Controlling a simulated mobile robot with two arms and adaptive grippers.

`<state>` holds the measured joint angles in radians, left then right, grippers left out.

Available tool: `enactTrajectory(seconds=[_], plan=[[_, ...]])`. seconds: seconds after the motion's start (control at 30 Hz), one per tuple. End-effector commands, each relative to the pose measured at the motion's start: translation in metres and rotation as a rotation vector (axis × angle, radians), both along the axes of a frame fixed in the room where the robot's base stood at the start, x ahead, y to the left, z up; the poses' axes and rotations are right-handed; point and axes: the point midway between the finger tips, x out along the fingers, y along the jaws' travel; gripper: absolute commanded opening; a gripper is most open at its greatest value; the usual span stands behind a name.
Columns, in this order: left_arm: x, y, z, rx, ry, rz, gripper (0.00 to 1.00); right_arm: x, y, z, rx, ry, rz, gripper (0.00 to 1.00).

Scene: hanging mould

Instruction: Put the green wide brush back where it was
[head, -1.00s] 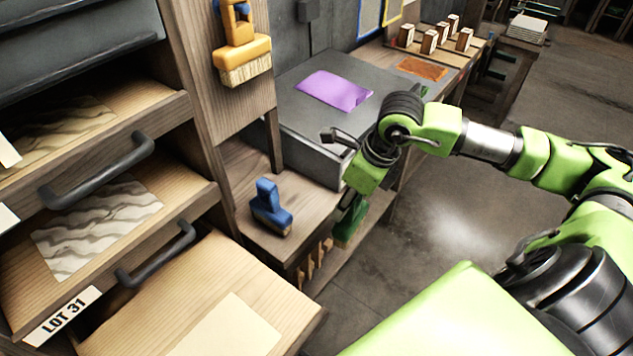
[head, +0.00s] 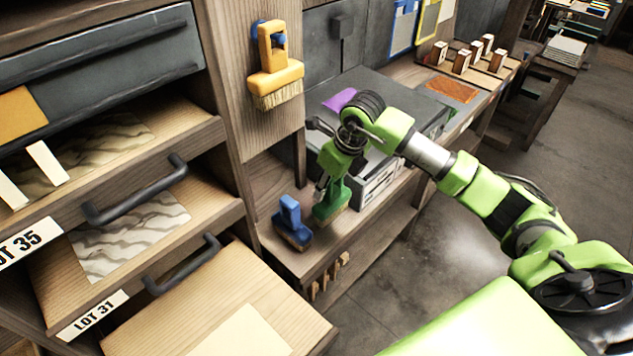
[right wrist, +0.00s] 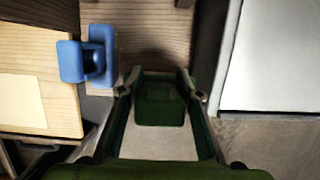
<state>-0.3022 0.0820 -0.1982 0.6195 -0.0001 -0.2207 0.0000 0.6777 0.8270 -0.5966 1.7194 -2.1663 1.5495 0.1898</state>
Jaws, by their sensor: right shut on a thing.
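My right gripper (head: 333,182) is shut on the green wide brush (head: 331,203) and points down. The brush hangs with its head low over the wooden shelf, just right of the blue brush (head: 291,223). I cannot tell whether it touches the shelf. In the right wrist view the green brush (right wrist: 160,104) shows between the fingers, and the blue brush (right wrist: 90,62) stands to the left, apart from it. A yellow brush (head: 275,75) hangs on a blue peg on the wooden panel. My left gripper is not in view.
A grey box (head: 372,150) with a purple sheet (head: 340,99) stands right behind the green brush. Drawers with dark handles (head: 135,190) jut out at the left. The shelf's front edge (head: 372,243) is close by. Several wooden blocks (head: 461,62) stand at the back.

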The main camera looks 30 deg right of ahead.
Motion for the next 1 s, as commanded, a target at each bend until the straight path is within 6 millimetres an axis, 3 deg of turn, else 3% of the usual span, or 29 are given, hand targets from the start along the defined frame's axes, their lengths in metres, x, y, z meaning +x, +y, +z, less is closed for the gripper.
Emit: enactTrajectory(seconds=[0.1,0.3,0.63,1.0], plan=[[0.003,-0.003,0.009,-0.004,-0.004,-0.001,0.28,0.022,0.009,0.003,0.003,-0.001,0.0,0.16],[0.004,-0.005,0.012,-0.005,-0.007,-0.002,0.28,0.036,0.013,0.001,0.0,-0.001,0.001,0.16],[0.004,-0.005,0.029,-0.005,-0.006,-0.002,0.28,0.036,0.014,-0.032,0.001,0.002,0.002,0.16],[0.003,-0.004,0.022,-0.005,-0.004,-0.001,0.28,0.037,0.013,-0.04,-0.001,-0.001,0.002,0.16]])
